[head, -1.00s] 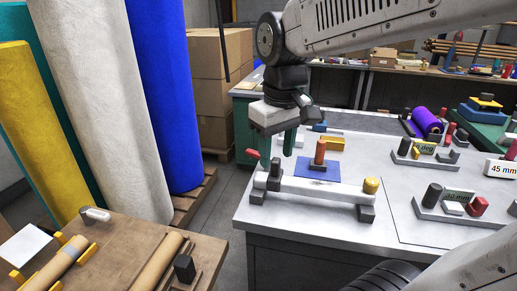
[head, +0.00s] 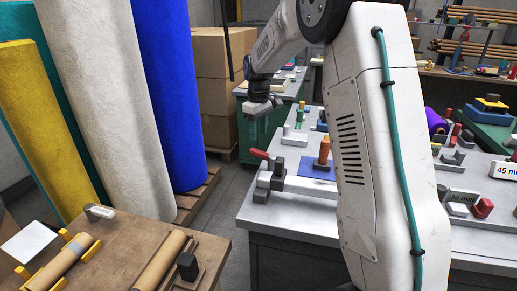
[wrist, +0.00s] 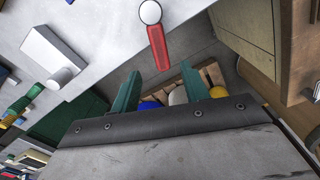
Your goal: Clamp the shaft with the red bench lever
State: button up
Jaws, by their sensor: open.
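The red lever (head: 259,154) sticks up at the left end of the bench fixture, over a grey clamp block (head: 262,186). In the wrist view the red lever (wrist: 158,47) runs from a round white knob toward the space between my fingertips. A long pale bar (head: 308,187), perhaps the shaft, runs right from the block; my arm hides its right end. My gripper (head: 262,106) is above and beyond the lever in the head view. In the wrist view my gripper (wrist: 160,72) has its green fingers spread and empty. Contact with the lever cannot be told.
An orange-brown peg (head: 324,152) stands by a blue pad (head: 319,170) behind the bar. A brown table (head: 130,235) with rolls is at lower left. Tall felt rolls (head: 100,90) stand at left. Floor shows between the tables.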

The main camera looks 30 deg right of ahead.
aim_at(259, 151)
notch_tip(259, 151, down, 7)
jog(key=shift+f, duration=0.15)
jog(key=shift+c, duration=0.3)
grip_shut()
